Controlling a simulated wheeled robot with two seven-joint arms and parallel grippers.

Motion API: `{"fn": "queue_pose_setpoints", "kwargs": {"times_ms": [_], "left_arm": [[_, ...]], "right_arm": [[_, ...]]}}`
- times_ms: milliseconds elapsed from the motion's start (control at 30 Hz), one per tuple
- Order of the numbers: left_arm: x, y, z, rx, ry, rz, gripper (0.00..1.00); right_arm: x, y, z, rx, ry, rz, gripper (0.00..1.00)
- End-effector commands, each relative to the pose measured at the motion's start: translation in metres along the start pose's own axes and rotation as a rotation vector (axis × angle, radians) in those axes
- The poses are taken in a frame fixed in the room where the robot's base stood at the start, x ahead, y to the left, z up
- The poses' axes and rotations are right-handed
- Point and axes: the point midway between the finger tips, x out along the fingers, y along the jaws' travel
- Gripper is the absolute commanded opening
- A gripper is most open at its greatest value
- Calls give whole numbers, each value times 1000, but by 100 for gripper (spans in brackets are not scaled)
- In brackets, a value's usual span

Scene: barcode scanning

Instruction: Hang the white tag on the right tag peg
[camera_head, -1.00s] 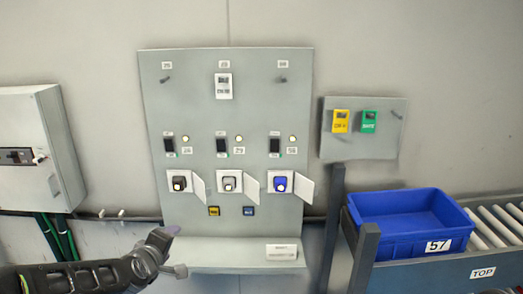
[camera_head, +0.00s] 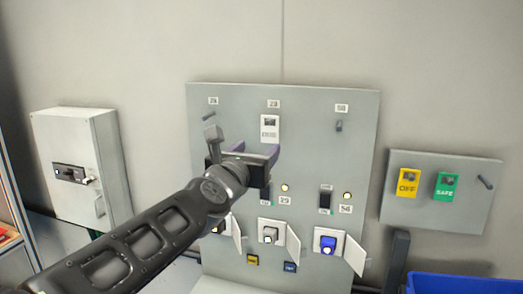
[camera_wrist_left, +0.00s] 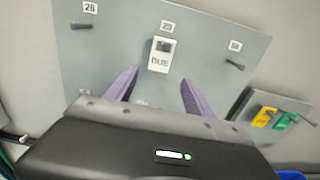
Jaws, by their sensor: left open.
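The white tag (camera_head: 270,127) hangs on the middle peg of the large grey panel, below a small number label. It also shows in the left wrist view (camera_wrist_left: 161,54), ahead of the fingers. The right peg (camera_head: 339,125) of that panel is bare; it shows as a dark stub in the left wrist view (camera_wrist_left: 235,64). My left gripper (camera_head: 256,150) is open and empty, with its purple fingers pointing at the panel. In the left wrist view its fingertips (camera_wrist_left: 158,76) lie on either side of and below the tag, apart from it. My right gripper is not in view.
A small board (camera_head: 440,215) at the right holds a yellow OFF tag (camera_head: 407,182), a green SAFE tag (camera_head: 446,187) and a bare peg (camera_head: 485,182). Open flaps (camera_head: 353,255) stick out low on the panel. A grey wall box (camera_head: 95,150) is at the left, a blue bin (camera_head: 460,284) lower right.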

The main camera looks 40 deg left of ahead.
Motion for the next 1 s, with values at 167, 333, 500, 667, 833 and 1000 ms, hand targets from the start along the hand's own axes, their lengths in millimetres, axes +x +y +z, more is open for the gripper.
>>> {"fn": "queue_pose_setpoints", "kwargs": {"times_ms": [167,333,500,667,833,1000], "left_arm": [[0,0,0,3,0,0,62],[4,0,-1,4,2,0,62],[17,0,-1,3,2,1,62],[38,0,-1,4,3,0,62],[65,0,0,5,3,0,62],[87,0,-1,3,1,-1,62]], "right_arm": [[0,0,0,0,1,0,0],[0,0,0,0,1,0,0],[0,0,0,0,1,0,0],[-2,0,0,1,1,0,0],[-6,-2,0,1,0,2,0],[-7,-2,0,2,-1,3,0]]}}
